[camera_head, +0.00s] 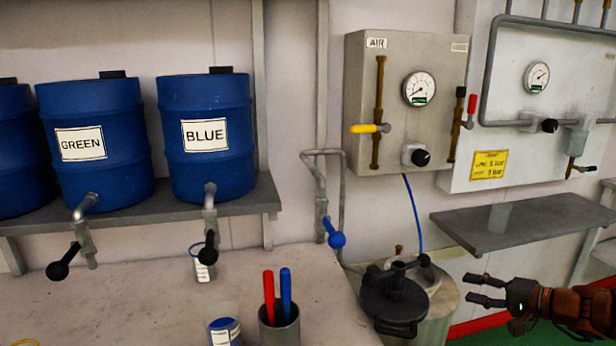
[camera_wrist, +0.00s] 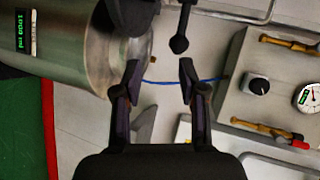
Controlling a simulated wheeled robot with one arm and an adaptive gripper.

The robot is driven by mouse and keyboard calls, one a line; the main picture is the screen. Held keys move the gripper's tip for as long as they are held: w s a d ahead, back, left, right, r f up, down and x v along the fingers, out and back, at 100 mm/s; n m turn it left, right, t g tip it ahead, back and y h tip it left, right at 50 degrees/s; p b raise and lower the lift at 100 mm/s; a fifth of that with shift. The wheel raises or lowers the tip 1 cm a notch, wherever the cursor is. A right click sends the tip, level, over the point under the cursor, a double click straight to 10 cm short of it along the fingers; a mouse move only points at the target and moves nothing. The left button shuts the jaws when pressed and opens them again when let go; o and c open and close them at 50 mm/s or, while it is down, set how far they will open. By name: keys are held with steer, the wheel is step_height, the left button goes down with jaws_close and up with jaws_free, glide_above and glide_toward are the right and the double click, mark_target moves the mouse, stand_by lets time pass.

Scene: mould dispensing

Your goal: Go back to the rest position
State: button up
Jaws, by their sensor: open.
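My gripper (camera_head: 487,290) is at the lower right in the head view, its two fingers apart and nothing between them. It is held in free space to the right of the metal pressure pot (camera_head: 438,309), below the small grey shelf (camera_head: 515,222). In the wrist view my gripper (camera_wrist: 158,82) also shows open and empty. The pot (camera_wrist: 70,50) lies at the upper left there, with a black lid part near the top edge. In the head view the black lid (camera_head: 395,295) sits at the pot's left side; whether it is closed on the pot is unclear.
Blue drums, two labelled GREEN (camera_head: 92,150) and BLUE (camera_head: 206,135), stand on a shelf with taps. The AIR panel (camera_head: 360,100) hangs behind. A clear cup (camera_head: 499,217) stands on the grey shelf.

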steer(key=s+a+f+n+g+b, duration=0.25)
steer(key=s+a+f+g, duration=0.2)
steer(key=s+a, duration=0.55)
steer(key=s+a+f+n+g+b, duration=0.25)
steer(key=s+a+g, duration=0.3)
steer(key=a, duration=0.75)
steer(key=s+d+f+n+g+h+b, duration=0.15)
steer(key=s+f+h, duration=0.3)
steer(key=s, duration=0.55)
steer(key=s+d+f+n+g+h+b, duration=0.1)
steer(key=s+f+n+g+h+b, duration=0.3)
steer(key=s, duration=0.6)
step_height(320, 180, up, 26)
steer(key=s+m+t+p, duration=0.1)
steer(key=m+t+p, duration=0.1)
steer(key=p, duration=2.3)
steer(key=shift+d+r+t+h, duration=0.2)
steer(key=shift+d+t+h, duration=0.25)
